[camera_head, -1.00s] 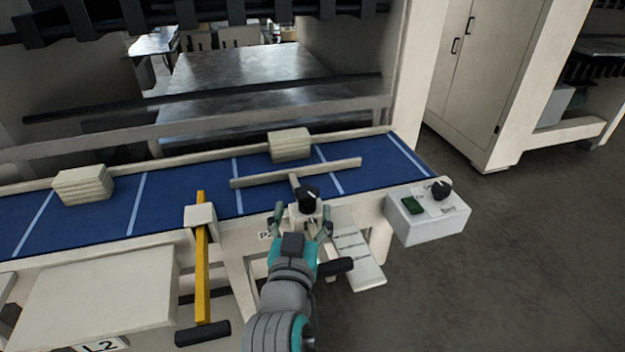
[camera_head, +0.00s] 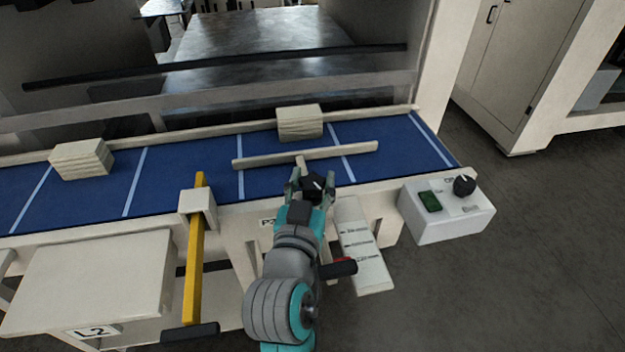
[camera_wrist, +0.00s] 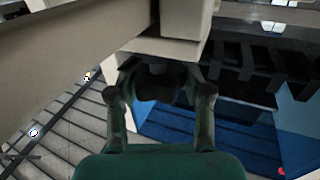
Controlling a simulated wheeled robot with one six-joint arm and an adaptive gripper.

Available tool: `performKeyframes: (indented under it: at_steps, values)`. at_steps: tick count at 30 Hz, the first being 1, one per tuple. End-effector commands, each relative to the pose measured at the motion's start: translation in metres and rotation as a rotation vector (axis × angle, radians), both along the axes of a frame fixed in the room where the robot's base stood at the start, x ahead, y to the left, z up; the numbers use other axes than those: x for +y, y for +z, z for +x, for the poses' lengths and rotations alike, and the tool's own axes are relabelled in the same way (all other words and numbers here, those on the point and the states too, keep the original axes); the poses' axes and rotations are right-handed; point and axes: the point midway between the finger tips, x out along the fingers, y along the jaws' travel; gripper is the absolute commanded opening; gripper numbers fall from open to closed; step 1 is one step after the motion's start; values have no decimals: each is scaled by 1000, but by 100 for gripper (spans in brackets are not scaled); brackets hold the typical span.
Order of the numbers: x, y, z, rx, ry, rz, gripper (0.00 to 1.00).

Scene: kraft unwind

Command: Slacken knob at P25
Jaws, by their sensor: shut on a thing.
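The black knob (camera_head: 313,184) with a white mark sits on the front edge of the blue conveyor, at the near end of the guide rail's bracket. A label starting with "P2" (camera_head: 267,222) is just left of it, partly hidden by my arm. My gripper (camera_head: 311,187) has its two fingers on either side of the knob and is shut on it. In the wrist view the dark knob (camera_wrist: 158,86) shows between the fingers, under a pale block; its face is in shadow.
A pale guide rail (camera_head: 305,155) lies across the blue belt (camera_head: 200,173). Stacks of pale sheets (camera_head: 300,122) (camera_head: 81,159) rest on the belt. A yellow lever (camera_head: 194,260) stands left of my arm. A control box (camera_head: 445,222) with a green button and black dial is at right.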

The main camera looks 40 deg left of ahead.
Motion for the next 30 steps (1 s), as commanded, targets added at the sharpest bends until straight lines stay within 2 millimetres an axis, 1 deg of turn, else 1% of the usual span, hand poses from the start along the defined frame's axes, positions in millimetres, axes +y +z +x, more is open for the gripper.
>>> performKeyframes:
  at_steps: [7,18,27,28,29,30]
  values:
    - [-1,0,1,2,19,-1,15]
    - [0,0,1,1,130,0,15]
    - [0,0,0,1,134,0,15]
    - [0,0,0,1,134,0,55]
    - [0,0,0,1,134,0,62]
    - [0,0,0,1,134,0,72]
